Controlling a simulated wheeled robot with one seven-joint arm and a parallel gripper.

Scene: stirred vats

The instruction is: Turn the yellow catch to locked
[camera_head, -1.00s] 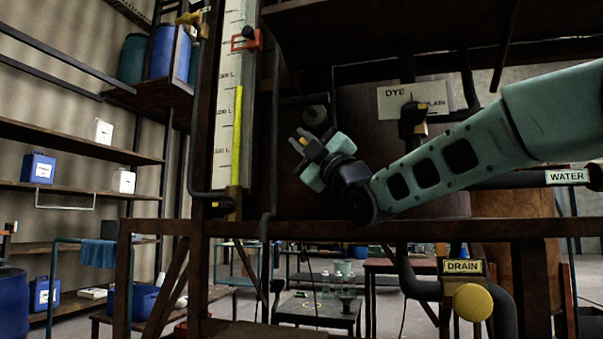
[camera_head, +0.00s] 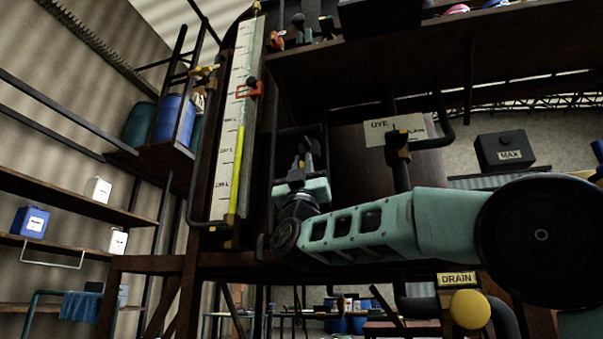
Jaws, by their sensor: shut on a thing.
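I cannot tell for sure which yellow part is the catch. A yellow fitting (camera_head: 205,72) sits at the upper left of the gauge board. A round yellow knob (camera_head: 470,309) is below the DRAIN sign at the lower right. My gripper (camera_head: 304,150) points up in front of the dark vat, right of the gauge and apart from both yellow parts. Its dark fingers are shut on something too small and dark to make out. A small yellow spot shows between the fingers.
The gauge board (camera_head: 238,130) with a yellow column and red marker (camera_head: 250,90) stands left of my gripper. A DYE sign (camera_head: 392,130) and piping are to the right. A dark shelf (camera_head: 420,60) overhangs above, and a beam (camera_head: 150,264) runs below.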

